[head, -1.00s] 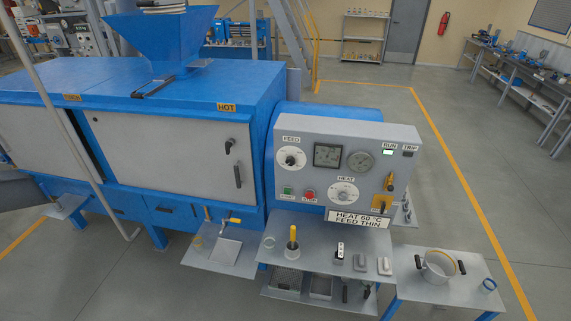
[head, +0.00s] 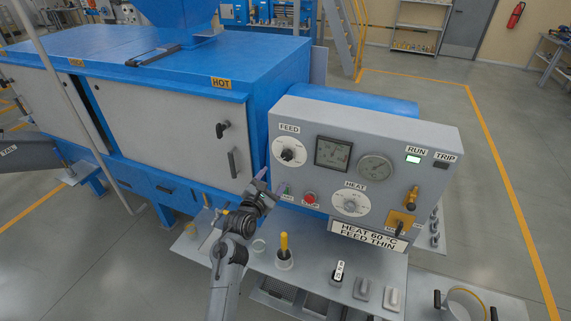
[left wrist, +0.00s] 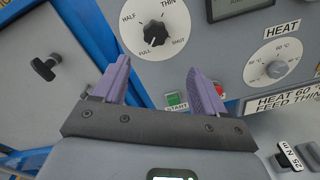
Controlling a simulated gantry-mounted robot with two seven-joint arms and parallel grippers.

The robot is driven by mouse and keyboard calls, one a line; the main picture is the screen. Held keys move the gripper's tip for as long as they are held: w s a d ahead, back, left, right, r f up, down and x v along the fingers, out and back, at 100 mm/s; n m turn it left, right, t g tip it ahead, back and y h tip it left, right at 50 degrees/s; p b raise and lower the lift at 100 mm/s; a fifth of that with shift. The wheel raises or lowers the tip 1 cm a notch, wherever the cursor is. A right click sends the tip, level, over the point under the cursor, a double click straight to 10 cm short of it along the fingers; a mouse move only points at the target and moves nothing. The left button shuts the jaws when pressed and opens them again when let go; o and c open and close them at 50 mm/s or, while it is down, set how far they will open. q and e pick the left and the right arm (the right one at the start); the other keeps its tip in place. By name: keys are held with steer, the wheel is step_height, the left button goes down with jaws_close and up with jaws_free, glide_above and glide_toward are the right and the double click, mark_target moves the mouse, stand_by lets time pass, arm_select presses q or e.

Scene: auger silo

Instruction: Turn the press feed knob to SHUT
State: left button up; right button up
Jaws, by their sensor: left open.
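The press feed knob (head: 289,154) is a small black knob on a white dial at the panel's upper left, under the FEED label. In the left wrist view the feed knob (left wrist: 155,34) shows beyond my fingers, its dial marked HALF, THIN, FULL and SHUT. I cannot tell for sure which mark it points at. My left gripper (head: 262,188) is just below and left of the dial, apart from it. In the left wrist view my left gripper (left wrist: 158,82) has two purple fingers spread wide with nothing between them. My right gripper is not in view.
The green START button (left wrist: 176,100) and red stop button (head: 309,197) sit close to my left fingers. The HEAT dial (head: 351,203) is to the right. A black-handled door (head: 180,130) is left of the panel. The shelf below holds a yellow-handled tool (head: 284,250).

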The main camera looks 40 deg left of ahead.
mark_target(286, 157)
arm_select(q)
steer(key=w+a, duration=0.1)
steer(key=w, duration=0.3)
steer(key=w+a+n, duration=0.1)
steer(key=w, duration=0.2)
steer(key=w+a+n+p, duration=0.1)
steer(key=w, duration=0.3)
steer(key=shift+w+a+r+t+y, duration=0.25)
steer(key=shift+w+r+t+y, duration=0.05)
steer(key=shift+t, duration=0.1)
steer(key=c, duration=1.1)
steer(key=shift+o, duration=0.2)
